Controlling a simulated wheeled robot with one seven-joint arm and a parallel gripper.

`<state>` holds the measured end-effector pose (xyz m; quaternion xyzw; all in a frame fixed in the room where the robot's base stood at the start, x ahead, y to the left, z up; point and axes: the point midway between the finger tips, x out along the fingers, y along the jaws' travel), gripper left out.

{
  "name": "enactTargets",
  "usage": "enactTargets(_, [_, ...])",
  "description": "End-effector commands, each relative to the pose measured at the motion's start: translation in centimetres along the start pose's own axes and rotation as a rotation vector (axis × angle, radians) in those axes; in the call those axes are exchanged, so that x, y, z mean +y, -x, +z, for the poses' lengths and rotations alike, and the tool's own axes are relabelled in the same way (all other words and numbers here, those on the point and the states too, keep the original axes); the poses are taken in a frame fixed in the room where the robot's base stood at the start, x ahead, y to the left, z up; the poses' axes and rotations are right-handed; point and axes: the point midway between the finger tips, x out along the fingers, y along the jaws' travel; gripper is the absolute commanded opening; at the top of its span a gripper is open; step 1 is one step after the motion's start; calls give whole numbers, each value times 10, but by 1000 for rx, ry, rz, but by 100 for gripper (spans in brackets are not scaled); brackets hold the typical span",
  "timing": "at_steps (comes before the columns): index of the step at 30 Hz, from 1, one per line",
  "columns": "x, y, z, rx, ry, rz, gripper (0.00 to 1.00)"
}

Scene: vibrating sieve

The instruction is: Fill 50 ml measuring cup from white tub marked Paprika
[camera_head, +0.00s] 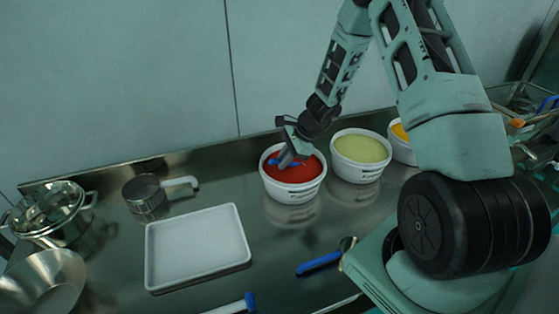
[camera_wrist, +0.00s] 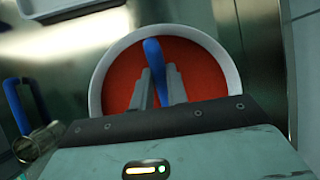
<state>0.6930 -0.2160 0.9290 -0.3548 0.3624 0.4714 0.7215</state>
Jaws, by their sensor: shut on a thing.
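A white tub (camera_head: 292,190) of red powder stands in the middle of the counter by the back wall; its label is too small to read. In the wrist view the tub rim (camera_wrist: 97,95) rings the red powder. My gripper (camera_head: 287,160) is over this tub, fingers pointing down into it. The fingers (camera_wrist: 160,84) are shut on a blue handle (camera_wrist: 153,50), which also shows as a blue bit in the head view (camera_head: 275,162). The cup end of this blue-handled tool is hidden, so its size cannot be told.
Tubs of pale green (camera_head: 360,150) and orange powder (camera_head: 399,133) stand to the right. Other blue handles (camera_head: 319,264) (camera_head: 249,302) lie in front.

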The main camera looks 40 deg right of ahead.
Motion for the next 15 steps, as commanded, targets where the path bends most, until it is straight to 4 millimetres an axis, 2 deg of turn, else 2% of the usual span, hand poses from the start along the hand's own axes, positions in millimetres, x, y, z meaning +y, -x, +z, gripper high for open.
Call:
enactTargets(3, [-1,5,10,52,16,1,0])
enactTargets(15, [-1,8,26,220,47,2,0])
